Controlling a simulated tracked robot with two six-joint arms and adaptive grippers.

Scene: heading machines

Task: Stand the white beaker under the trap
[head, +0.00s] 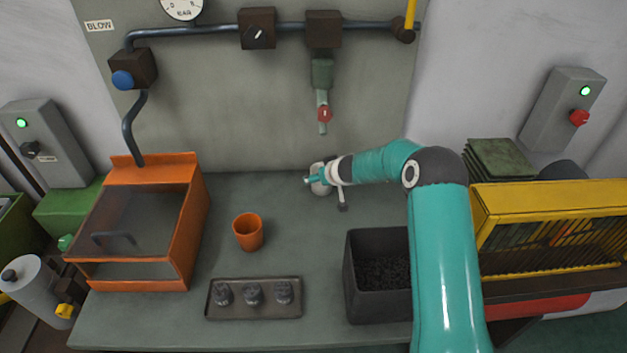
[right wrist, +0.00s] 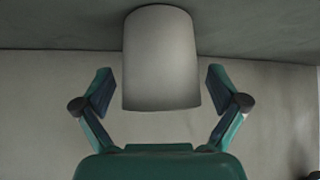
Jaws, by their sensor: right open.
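The white beaker (head: 320,189) stands on the grey-green bench, partly hidden by my right gripper in the head view. The trap (head: 322,72) is a green body hanging from the pipe, with a red-handled valve (head: 324,114) and a short spout below. In the picture the beaker is below the spout; I cannot tell whether it is directly beneath. My right gripper (head: 327,190) is open around the beaker. In the right wrist view the beaker (right wrist: 161,60) sits between the spread fingers, with gaps on both sides. My left gripper is not in view.
An orange cup (head: 248,231) stands left of centre, behind a dark tray (head: 253,311) with several small parts. An orange hooded box (head: 190,225) is at left. A dark bin (head: 360,297) stands beside my right arm, and a yellow guard (head: 550,199) is at right.

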